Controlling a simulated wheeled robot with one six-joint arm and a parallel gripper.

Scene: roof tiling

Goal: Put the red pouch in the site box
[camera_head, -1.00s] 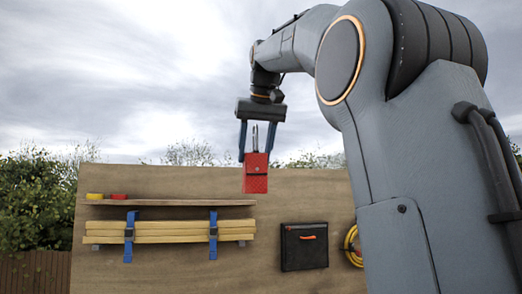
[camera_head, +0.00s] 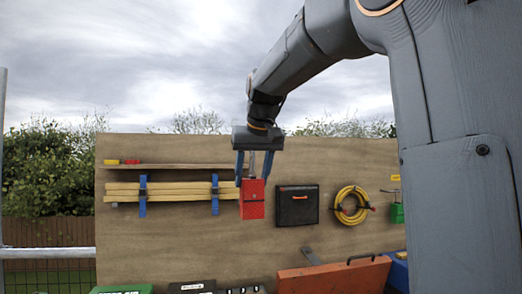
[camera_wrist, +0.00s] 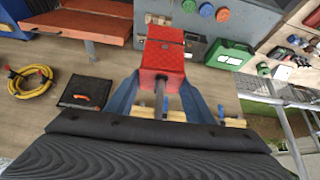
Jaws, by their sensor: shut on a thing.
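My gripper (camera_head: 253,166) is shut on the red pouch (camera_head: 253,200), which hangs upright below its blue fingers in front of the wooden board. Thin grey tool shafts stick up from the pouch between the fingers. In the wrist view the pouch (camera_wrist: 163,58) also sits between the fingers, clear of other things. An orange-red box-like thing with a black handle (camera_head: 335,276) stands low at the right in the head view, probably the site box. In the wrist view its orange panel (camera_wrist: 85,24) lies at the upper left. Its inside is not visible.
The board (camera_head: 180,240) carries a shelf, strapped yellow timbers (camera_head: 180,190), a black case (camera_head: 297,205) and a yellow coil (camera_head: 351,205). A metal rail (camera_head: 45,253) is at left.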

